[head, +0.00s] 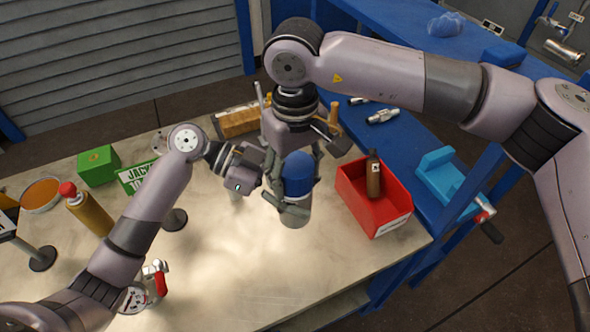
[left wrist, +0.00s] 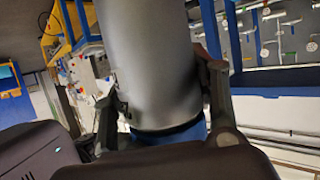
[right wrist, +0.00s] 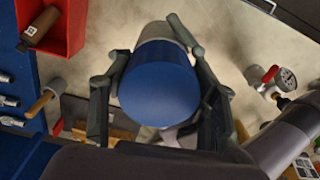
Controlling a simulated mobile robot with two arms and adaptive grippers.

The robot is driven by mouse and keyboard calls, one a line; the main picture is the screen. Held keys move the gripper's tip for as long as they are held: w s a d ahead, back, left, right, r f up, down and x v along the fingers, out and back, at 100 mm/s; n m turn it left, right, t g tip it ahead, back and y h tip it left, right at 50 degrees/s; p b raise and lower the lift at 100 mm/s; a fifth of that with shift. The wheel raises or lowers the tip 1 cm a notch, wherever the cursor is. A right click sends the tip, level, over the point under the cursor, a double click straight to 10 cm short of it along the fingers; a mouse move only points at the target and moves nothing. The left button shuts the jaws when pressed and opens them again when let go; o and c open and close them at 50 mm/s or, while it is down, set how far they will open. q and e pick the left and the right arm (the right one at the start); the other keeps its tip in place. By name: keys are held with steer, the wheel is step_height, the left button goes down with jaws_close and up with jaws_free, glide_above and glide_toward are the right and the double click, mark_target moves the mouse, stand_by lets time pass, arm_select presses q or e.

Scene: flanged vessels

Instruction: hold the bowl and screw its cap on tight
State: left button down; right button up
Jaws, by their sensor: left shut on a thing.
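The bowl (head: 295,214) is a grey metal cylinder held upright above the table, with its blue cap (head: 299,172) on top. My left gripper (left wrist: 163,100) is shut on the bowl's grey body (left wrist: 155,60), one finger on each side. A strip of blue shows at the body's lower edge in the left wrist view. My right gripper (right wrist: 158,52) is above, with its fingers spread on either side of the cap, which also shows in the right wrist view (right wrist: 160,88). Whether its fingers touch the cap is hard to tell.
A red bin (head: 375,203) with a brown bottle stands to the right. A green box (head: 98,166), a red-capped bottle (head: 86,207) and a gauge with a red handle (head: 145,290) are on the left. The table's front middle is clear. A blue bench lies beyond.

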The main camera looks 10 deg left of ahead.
steer(key=o, duration=0.5)
steer(key=shift+c, duration=0.2)
steer(key=shift+r, duration=0.1)
steer(key=shift+r, duration=2.2)
steer(key=shift+r, duration=0.1)
steer(key=shift+c, duration=0.2)
